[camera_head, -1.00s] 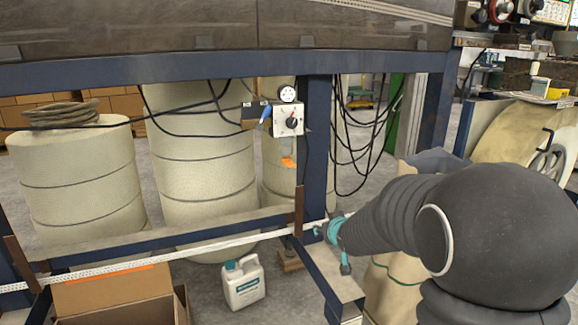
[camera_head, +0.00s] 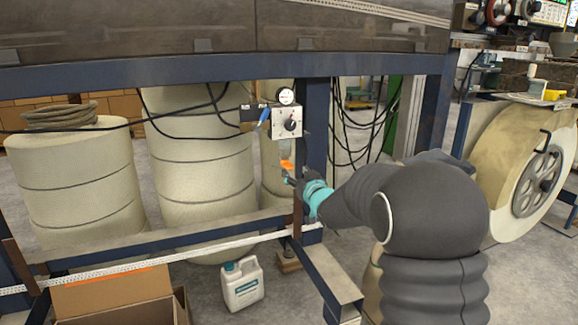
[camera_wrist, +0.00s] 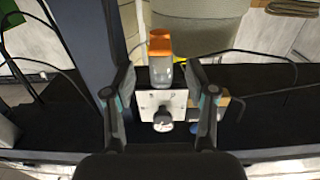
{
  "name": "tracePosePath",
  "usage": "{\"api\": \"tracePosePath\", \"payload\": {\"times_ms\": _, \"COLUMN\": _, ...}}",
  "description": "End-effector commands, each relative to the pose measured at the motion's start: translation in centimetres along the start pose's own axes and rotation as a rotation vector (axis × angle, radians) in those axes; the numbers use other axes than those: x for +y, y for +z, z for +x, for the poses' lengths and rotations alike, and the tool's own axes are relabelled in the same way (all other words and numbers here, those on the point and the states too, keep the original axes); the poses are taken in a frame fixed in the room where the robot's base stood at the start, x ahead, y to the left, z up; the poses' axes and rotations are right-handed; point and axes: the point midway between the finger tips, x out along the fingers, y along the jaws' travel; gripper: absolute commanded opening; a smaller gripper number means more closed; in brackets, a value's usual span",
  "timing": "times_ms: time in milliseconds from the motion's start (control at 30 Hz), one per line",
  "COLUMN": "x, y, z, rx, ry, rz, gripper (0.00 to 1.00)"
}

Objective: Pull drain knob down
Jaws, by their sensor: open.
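The orange drain knob (camera_head: 287,163) hangs at the lower end of a clear bowl, below a small white control panel (camera_head: 281,122). In the wrist view the orange knob (camera_wrist: 160,43) is at upper middle, with the clear bowl (camera_wrist: 166,75) and the panel (camera_wrist: 150,100) below it in the picture. My gripper (camera_head: 290,180) is just below the orange knob in the head view. In the wrist view my gripper (camera_wrist: 160,78) has its two fingers apart, one on each side of the bowl, with nothing held. I cannot tell whether either finger touches anything.
The panel carries a black dial knob (camera_head: 290,124), a round gauge (camera_head: 286,96) and a blue lever (camera_head: 264,116). A blue steel post (camera_head: 315,130) stands right beside it. Black cables (camera_head: 350,140) hang to the right. Large cream drums (camera_head: 205,170) stand behind.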

Motion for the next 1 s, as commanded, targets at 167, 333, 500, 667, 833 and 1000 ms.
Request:
{"api": "tracePosePath", "payload": {"times_ms": 167, "x": 0.0, "y": 0.0, "z": 3.2, "rx": -0.001, "ry": -0.001, "rz": 0.000, "gripper": 0.56}}
{"api": "tracePosePath", "payload": {"times_ms": 333, "x": 0.0, "y": 0.0, "z": 5.3, "rx": -0.001, "ry": 0.000, "rz": 0.000, "gripper": 0.56}}
{"api": "tracePosePath", "payload": {"times_ms": 500, "x": 0.0, "y": 0.1, "z": 6.3, "rx": -0.002, "ry": 0.001, "rz": 0.001, "gripper": 0.56}}
{"api": "tracePosePath", "payload": {"times_ms": 667, "x": 0.0, "y": 0.0, "z": 6.5, "rx": -0.001, "ry": 0.001, "rz": 0.000, "gripper": 0.56}}
{"api": "tracePosePath", "payload": {"times_ms": 833, "x": 0.0, "y": 0.0, "z": 6.5, "rx": -0.001, "ry": 0.001, "rz": 0.000, "gripper": 0.49}}
{"api": "tracePosePath", "payload": {"times_ms": 1000, "x": 0.0, "y": 0.0, "z": 6.4, "rx": -0.001, "ry": 0.001, "rz": 0.000, "gripper": 0.06}}
